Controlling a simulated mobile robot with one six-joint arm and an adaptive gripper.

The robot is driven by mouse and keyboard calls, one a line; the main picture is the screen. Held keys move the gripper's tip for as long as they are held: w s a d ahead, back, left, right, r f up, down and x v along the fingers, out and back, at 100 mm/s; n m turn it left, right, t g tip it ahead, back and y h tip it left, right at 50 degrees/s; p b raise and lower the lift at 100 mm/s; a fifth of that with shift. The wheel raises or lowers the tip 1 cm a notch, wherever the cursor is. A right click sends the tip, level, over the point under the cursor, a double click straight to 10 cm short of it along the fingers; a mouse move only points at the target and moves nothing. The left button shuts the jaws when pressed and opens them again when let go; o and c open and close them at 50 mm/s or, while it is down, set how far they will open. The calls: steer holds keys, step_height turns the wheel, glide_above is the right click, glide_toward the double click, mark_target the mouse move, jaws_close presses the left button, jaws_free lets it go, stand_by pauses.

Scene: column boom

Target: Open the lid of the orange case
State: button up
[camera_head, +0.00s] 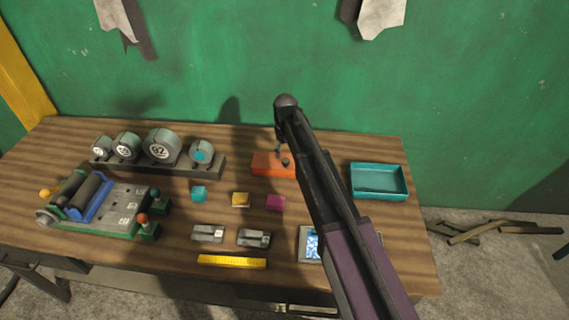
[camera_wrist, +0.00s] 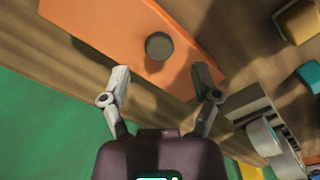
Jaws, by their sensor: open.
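The orange case (camera_head: 268,164) lies on the wooden table near its back edge, partly hidden behind my arm in the head view. In the wrist view its flat orange top (camera_wrist: 105,27) fills the upper left, and its lid looks closed. A round dark knob (camera_wrist: 159,46) stands at the case's near edge in that view. My gripper (camera_wrist: 158,80) is open, its two fingers spread apart on either side of the knob and a little short of it. No contact with the knob or case is clear. In the head view my gripper (camera_head: 282,152) is mostly hidden by my arm.
A teal tray (camera_head: 378,194) stands right of the case. Teal (camera_head: 198,193), yellow (camera_head: 241,199) and magenta (camera_head: 275,203) blocks lie in front. A rack of round gauges (camera_head: 160,165) stands left. The green wall (camera_head: 215,60) rises close behind the table.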

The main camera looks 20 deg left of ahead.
mark_target(285, 160)
steer(key=shift+f+b, duration=1.7)
steer(key=shift+f, duration=0.3)
jaws_close()
